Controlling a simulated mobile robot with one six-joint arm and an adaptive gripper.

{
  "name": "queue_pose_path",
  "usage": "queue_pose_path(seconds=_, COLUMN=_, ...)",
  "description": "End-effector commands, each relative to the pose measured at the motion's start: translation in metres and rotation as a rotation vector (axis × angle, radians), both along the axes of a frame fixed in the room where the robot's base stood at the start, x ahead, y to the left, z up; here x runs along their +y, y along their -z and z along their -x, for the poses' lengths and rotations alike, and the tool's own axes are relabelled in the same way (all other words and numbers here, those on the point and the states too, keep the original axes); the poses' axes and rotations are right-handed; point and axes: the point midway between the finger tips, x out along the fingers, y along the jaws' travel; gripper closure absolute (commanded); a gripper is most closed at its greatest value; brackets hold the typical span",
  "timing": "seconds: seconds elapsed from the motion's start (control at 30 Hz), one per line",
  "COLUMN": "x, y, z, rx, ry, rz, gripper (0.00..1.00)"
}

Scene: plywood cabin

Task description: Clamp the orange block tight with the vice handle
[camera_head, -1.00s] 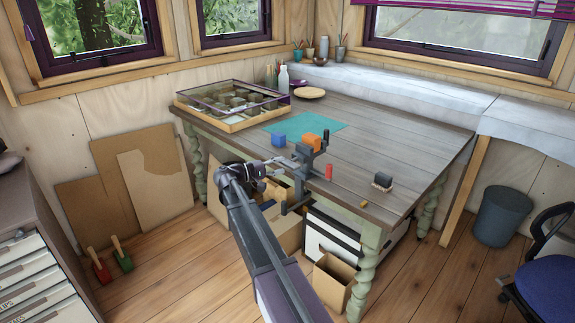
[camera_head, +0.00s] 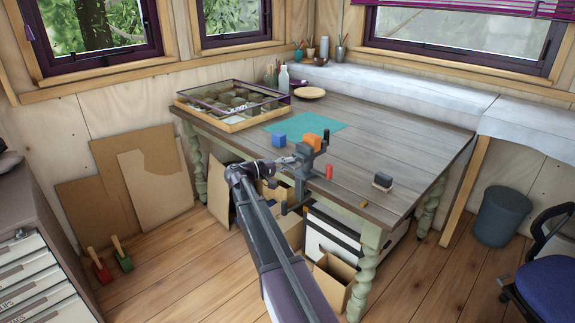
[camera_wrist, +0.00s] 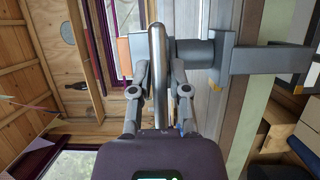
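The grey vice (camera_head: 305,165) is mounted at the front edge of the workbench. The orange block (camera_head: 312,140) sits at its top, by the jaws; in the wrist view part of the block (camera_wrist: 124,57) shows left of the grey vice body (camera_wrist: 194,50). The vice handle (camera_wrist: 159,85) is a metal bar running upright through the middle of the wrist view. My gripper (camera_wrist: 159,65) has one finger on each side of this bar, drawn in close and appearing shut on it. In the head view my gripper (camera_head: 286,161) is at the vice's left side.
A red piece (camera_head: 329,172) and a dark block (camera_head: 383,181) lie to the right. Cardboard boxes (camera_head: 333,280) stand below. A glass-topped case (camera_head: 230,105) is at the back left.

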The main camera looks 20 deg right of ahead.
Motion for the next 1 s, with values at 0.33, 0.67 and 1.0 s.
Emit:
queue_pose_path(seconds=0.33, x=-0.0005, y=-0.0007, z=0.0002, rx=-0.027, ry=0.001, rz=-0.011, gripper=1.00)
queue_pose_path(seconds=0.67, x=-0.0007, y=-0.0025, z=0.0007, rx=-0.179, ry=0.002, rz=-0.066, gripper=1.00)
queue_pose_path(seconds=1.0, x=-0.0008, y=-0.0028, z=0.0015, rx=-0.459, ry=0.003, rz=-0.168, gripper=1.00)
